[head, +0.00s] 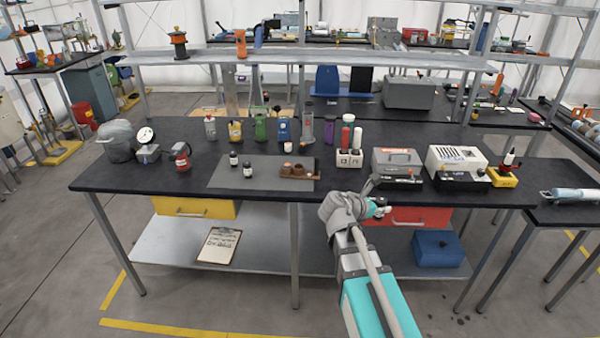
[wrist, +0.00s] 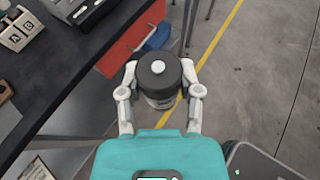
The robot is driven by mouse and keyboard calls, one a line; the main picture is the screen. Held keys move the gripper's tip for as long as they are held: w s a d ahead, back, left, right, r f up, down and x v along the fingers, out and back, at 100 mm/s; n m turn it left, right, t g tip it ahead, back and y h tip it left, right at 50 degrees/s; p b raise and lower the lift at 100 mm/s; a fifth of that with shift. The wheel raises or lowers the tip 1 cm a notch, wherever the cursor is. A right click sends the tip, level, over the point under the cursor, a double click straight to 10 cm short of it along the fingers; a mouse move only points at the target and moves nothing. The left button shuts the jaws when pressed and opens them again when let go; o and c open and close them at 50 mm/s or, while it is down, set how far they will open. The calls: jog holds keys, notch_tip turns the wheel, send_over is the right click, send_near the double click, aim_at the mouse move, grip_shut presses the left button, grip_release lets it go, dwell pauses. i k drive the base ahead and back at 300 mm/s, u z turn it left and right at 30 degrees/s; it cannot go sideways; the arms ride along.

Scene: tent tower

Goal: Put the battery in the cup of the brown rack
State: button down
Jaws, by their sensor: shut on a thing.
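My gripper (wrist: 160,82) is shut on a dark grey battery (wrist: 158,74) with a white nub on its end, one finger on each side. In the head view my gripper (head: 381,207) is in front of the table's front edge, right of the mat; the battery there is small and mostly hidden. The brown rack (head: 298,175) lies on the right part of the grey mat (head: 222,179), apart from my gripper. It has small round holders, too small to tell apart clearly.
Two small dark-and-white cylinders (head: 247,170) stand on the mat left of the rack. Several bottles line the back. Floor (wrist: 260,70) lies below the gripper.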

aim_at(299, 172)
jog(key=z, duration=0.05)
jog(key=i, duration=0.95)
jog(key=u, duration=0.1)
